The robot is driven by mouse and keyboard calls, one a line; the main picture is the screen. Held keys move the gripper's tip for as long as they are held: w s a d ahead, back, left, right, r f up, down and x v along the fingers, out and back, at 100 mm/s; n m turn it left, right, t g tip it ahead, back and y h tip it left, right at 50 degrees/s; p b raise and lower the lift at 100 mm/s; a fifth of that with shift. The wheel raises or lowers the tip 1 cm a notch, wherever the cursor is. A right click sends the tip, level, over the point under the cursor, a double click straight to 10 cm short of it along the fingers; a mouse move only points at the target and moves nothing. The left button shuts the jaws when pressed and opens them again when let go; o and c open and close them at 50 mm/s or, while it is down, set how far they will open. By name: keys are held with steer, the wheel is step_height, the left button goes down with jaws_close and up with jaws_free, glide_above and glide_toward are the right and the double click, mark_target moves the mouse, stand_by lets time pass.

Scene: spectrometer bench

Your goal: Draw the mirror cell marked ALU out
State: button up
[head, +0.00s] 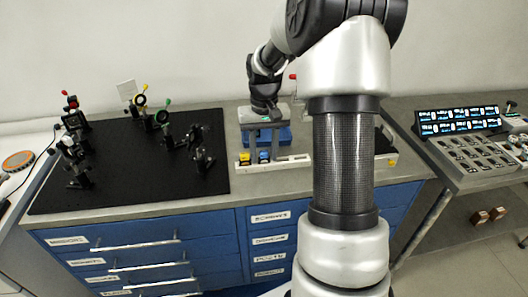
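A white rack (292,160) stands at the bench's front edge. A yellow-topped cell (244,157) and a blue cell (264,157) sit side by side in its left part. Their markings are too small to read, so I cannot tell which one is marked ALU. My gripper (265,148) points down over the rack's left part. Its two fingers are spread apart, with the blue cell below and between them in this view. I cannot tell whether a finger touches a cell.
A blue box (284,137) lies behind my gripper. A black breadboard (130,185) with several optical mounts fills the left. A console (458,120) stands at the far right.

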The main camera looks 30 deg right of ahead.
mark_target(264, 151)
steer(key=c, duration=0.8)
steer(key=shift+r+p, duration=1.4)
steer(key=shift+r, duration=0.4)
